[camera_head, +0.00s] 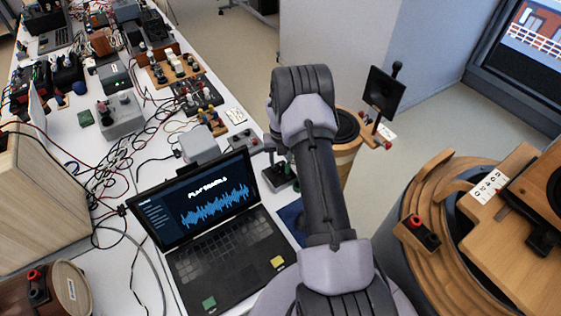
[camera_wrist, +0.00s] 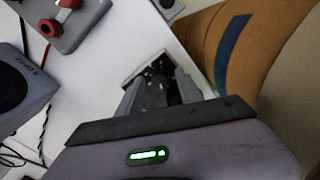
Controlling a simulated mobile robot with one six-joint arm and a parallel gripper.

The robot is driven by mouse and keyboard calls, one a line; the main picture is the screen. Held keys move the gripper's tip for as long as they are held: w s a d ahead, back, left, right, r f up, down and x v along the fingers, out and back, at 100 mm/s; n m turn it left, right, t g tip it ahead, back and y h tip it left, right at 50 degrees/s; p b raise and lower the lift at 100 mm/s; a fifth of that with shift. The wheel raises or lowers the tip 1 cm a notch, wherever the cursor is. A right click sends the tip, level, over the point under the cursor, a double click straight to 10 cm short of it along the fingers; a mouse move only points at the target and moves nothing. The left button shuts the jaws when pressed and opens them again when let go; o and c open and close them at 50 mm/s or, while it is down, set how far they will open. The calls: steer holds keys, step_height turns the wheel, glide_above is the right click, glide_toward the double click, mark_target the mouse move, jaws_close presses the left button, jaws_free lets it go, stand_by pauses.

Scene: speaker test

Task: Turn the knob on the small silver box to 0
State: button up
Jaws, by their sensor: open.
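A small silver-edged box with a dark top (camera_head: 281,182) lies near the table's right edge, partly hidden by my arm in the head view. In the wrist view the box (camera_wrist: 136,67) shows just beyond and between my fingers. My gripper (camera_wrist: 158,84) is open, with one finger at each side of a dark, upright, knob-like shape (camera_wrist: 157,97). I cannot tell whether the fingers touch it. The knob's pointer and the scale marks cannot be read. In the head view my arm covers most of the gripper.
A grey box with red terminals (camera_head: 246,141) and a grey block (camera_head: 199,147) stand left of the gripper. A laptop (camera_head: 216,240) is open in front. A wooden drum-shaped thing (camera_head: 352,158) stands close beyond the table edge. Several cables and devices crowd the far left.

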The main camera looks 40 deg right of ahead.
jaws_close()
steer(key=shift+n, duration=0.4)
steer(key=shift+f+n+b, duration=0.1)
steer(key=shift+n+b, duration=0.7)
steer(key=shift+n, duration=0.2)
steer(key=n+b, duration=0.1)
steer(key=n, duration=0.3)
steer(key=shift+b, duration=0.35)
steer(key=n, duration=0.4)
steer(key=shift+b, duration=0.35)
steer(key=shift+n, duration=1.9)
